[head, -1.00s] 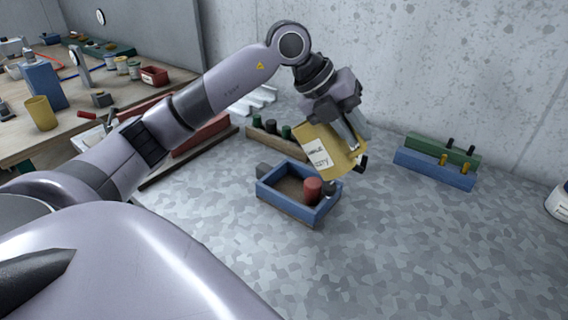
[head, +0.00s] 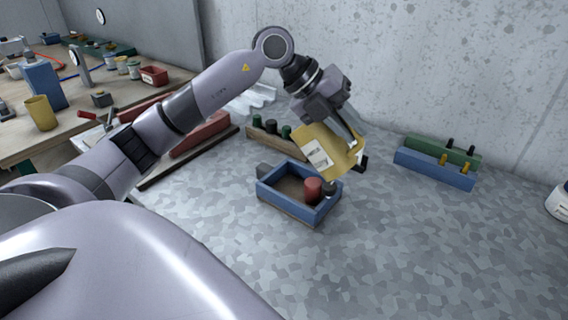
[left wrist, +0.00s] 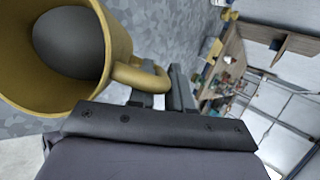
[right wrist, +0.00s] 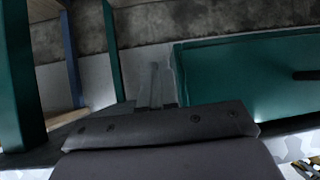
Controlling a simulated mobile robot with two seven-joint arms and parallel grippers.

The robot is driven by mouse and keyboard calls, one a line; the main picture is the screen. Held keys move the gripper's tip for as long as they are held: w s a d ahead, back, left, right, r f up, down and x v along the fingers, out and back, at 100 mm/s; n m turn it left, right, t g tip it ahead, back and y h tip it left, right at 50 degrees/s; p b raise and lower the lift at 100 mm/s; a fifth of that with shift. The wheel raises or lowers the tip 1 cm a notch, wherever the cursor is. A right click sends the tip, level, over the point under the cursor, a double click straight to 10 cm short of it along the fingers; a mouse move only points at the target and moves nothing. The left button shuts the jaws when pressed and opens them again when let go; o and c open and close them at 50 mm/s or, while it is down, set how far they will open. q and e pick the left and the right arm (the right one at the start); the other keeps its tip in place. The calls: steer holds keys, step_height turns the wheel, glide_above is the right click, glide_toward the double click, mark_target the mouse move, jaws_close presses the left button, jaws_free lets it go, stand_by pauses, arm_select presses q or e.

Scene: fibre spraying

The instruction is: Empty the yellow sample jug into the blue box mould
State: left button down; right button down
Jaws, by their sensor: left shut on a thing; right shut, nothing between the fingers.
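The yellow sample jug (head: 340,159) with a white label hangs tilted above the back right of the blue box mould (head: 283,205). My left gripper (head: 352,135) is shut on its handle. In the left wrist view the fingers (left wrist: 160,95) grip the handle, and the jug (left wrist: 118,30) shows a dark grey rounded mass inside. The mould is an open blue tray on the floor with a brown interior. A red cylinder (head: 312,188) and a dark knob stand at its right end. My right gripper (right wrist: 158,88) is shut and empty in the right wrist view.
Behind the mould is a wooden block with dark and green knobs (head: 270,127). Blue (head: 430,169) and green blocks lie right, by the concrete wall. A workbench (head: 60,138) at left carries another yellow cup (head: 41,113). The front right floor is clear. Green panels (right wrist: 230,75) surround my right gripper.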

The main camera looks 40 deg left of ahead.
arm_select(q)
steer(key=shift+a+r+n+t+h, duration=0.2)
steer(key=shift+a+h, duration=0.25)
steer(key=shift+h, duration=0.25)
steer(key=shift+a+r+n+t+h, duration=0.1)
steer(key=shift+a+n+t+h, duration=0.1)
steer(key=shift+a+h, duration=0.35)
stand_by(0.5)
steer(key=shift+s+a+h, duration=0.1)
steer(key=shift+a+h, duration=0.25)
steer(key=shift+h, duration=0.4)
steer(key=shift+a+f+n+t+h+b, duration=0.1)
steer(key=shift+a+n+t+h+b, duration=0.2)
steer(key=shift+a+b, duration=0.1)
steer(key=shift+s+a+f+h+b, duration=0.1)
steer(key=shift+a+f+h+b, duration=0.2)
steer(key=shift+a+b, duration=0.15)
steer(key=shift+a+f+b, duration=0.15)
steer(key=shift+a+b, duration=0.1)
steer(key=shift+b, duration=0.15)
steer(key=shift+s+a+f+n+h+b, duration=0.1)
steer(key=shift+a+f+n+h+b, duration=0.3)
steer(key=shift+a+b, duration=0.5)
steer(key=shift+s+a+r+t+h+b, duration=0.1)
steer(key=shift+a+r+t+h+b, duration=0.15)
steer(key=shift+a+h, duration=0.2)
steer(key=shift+s+a+r+t+h+b, duration=0.1)
steer(key=shift+a+r+t+h+b, duration=0.05)
steer(key=shift+a+t+h+b, duration=0.25)
stand_by(0.3)
